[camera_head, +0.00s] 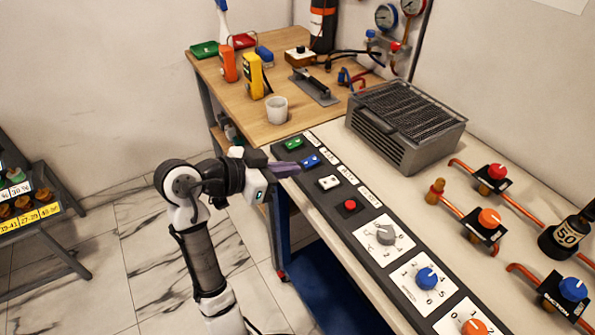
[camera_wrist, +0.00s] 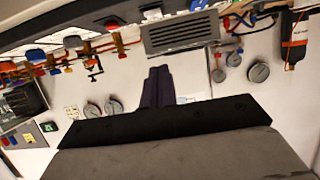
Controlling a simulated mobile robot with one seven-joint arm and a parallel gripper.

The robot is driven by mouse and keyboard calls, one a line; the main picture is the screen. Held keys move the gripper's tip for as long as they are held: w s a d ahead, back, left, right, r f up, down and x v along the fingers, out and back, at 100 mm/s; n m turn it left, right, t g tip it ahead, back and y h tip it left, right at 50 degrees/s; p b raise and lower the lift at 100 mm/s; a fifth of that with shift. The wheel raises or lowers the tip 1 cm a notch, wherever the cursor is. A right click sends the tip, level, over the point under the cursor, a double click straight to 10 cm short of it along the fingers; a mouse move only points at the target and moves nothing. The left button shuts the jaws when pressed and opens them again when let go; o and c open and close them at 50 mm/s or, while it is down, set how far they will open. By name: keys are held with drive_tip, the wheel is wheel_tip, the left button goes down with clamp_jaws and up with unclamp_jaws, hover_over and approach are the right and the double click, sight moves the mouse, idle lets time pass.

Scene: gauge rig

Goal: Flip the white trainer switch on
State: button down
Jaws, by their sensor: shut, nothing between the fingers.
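The white trainer switch (camera_head: 328,182) sits on the dark control strip along the near edge of the bench, between a blue switch (camera_head: 310,160) and a red button (camera_head: 350,205). Its lever position is too small to tell. My gripper (camera_head: 296,169) is shut and empty, its purple fingers pointing right toward the strip. In the head view the fingertips appear just left of the blue switch and up-left of the white one; I cannot tell their height. The shut fingers (camera_wrist: 158,75) also show in the wrist view, where I cannot clearly pick out the white switch.
A green switch (camera_head: 293,144) is at the strip's far end. A grey dial (camera_head: 386,234), a blue knob (camera_head: 427,278) and an orange knob (camera_head: 473,327) line its near part. A grey vented box (camera_head: 408,122) stands behind the strip. A wooden table (camera_head: 240,108) holds tools and a cup.

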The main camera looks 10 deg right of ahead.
drive_tip(key=p, duration=0.2)
hover_over(316, 190)
drive_tip(key=f, duration=0.1)
drive_tip(key=d+f, duration=0.1)
drive_tip(key=f, duration=0.1)
drive_tip(key=shift+a+f+p, duration=0.2)
drive_tip(key=shift+f, duration=0.45)
drive_tip(key=shift+a+f+p, duration=0.15)
drive_tip(key=shift+f, duration=0.45)
drive_tip(key=shift+a+f, duration=0.1)
drive_tip(key=shift+f, duration=0.7)
